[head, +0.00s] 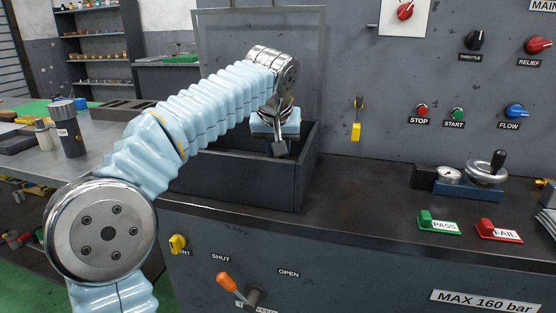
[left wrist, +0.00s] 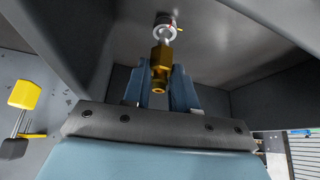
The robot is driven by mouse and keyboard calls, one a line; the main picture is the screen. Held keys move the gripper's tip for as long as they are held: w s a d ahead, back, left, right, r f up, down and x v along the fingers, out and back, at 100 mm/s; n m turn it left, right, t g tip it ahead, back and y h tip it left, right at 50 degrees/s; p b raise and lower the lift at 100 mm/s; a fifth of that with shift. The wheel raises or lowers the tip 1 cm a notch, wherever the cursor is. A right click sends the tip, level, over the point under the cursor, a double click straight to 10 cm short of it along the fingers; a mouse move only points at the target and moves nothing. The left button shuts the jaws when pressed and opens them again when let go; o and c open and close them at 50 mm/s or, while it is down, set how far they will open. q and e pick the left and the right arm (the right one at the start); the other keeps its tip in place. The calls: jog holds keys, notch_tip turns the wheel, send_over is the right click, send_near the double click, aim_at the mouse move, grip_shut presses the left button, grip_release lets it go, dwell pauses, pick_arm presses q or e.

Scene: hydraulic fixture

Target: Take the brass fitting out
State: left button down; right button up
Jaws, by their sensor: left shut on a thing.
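The brass fitting (left wrist: 161,62) stands between the two blue fingers of my left gripper (left wrist: 160,88) in the left wrist view, and the fingers are shut on it. Its far end lies close to a round silver port (left wrist: 165,30) with a small red mark. I cannot tell whether they touch. In the head view my left gripper (head: 279,148) points down into the dark open-topped box (head: 240,183) on the bench. The fitting is hidden there. My right gripper is in neither view.
A framed clear panel (head: 318,70) stands upright behind the box. An orange-handled lever (head: 229,282) leans towards the SHUT label. A green PASS marker (head: 438,224) and a red FAIL marker (head: 498,231) sit on the bench at right. The bench between box and markers is clear.

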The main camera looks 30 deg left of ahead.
pick_arm(q)
jog(key=shift+r, duration=1.35)
